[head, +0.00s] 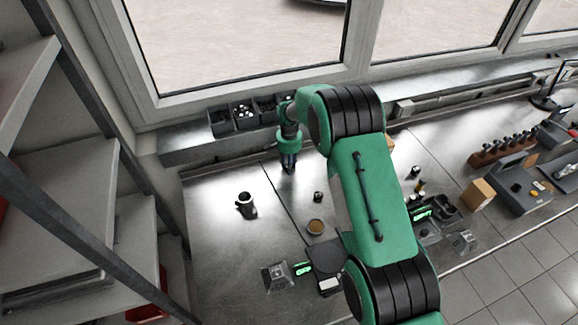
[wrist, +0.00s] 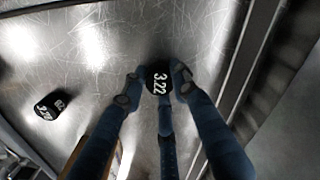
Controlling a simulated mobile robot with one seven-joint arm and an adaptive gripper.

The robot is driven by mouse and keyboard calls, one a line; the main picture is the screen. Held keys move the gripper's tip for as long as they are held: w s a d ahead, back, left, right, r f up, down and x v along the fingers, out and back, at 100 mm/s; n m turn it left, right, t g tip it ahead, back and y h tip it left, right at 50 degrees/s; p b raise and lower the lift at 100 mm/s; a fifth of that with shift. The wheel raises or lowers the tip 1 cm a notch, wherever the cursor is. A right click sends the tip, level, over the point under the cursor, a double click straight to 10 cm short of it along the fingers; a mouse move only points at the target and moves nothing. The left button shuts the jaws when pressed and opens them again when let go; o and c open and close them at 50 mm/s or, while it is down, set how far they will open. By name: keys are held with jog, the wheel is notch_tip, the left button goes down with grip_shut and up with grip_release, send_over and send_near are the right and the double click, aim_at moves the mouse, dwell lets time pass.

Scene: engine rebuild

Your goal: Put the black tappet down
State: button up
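My gripper (head: 289,168) is low over the metal bench in the head view, towards the back wall. In the wrist view its blue fingers (wrist: 157,84) are closed around a black tappet (wrist: 158,77) with "3.22" in white on its top. The fingertips sit against its sides. I cannot tell whether its underside touches the bench. A second black tappet (wrist: 51,106) with white markings stands apart on the bench at left in the wrist view. A small black tappet (head: 318,196) also stands in front of my gripper in the head view.
A dark cup-like part (head: 247,206) stands left of my gripper. Small bins (head: 221,122) line the back ledge. Bare bench (head: 215,195) lies at left.

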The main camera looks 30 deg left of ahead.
jog(key=o, duration=0.4)
jog(key=shift+o, duration=0.2)
jog(key=shift+r, duration=0.1)
notch_tip(320, 180, up, 12)
dwell(0.5)
dwell(0.5)
jog(key=shift+r, duration=0.1)
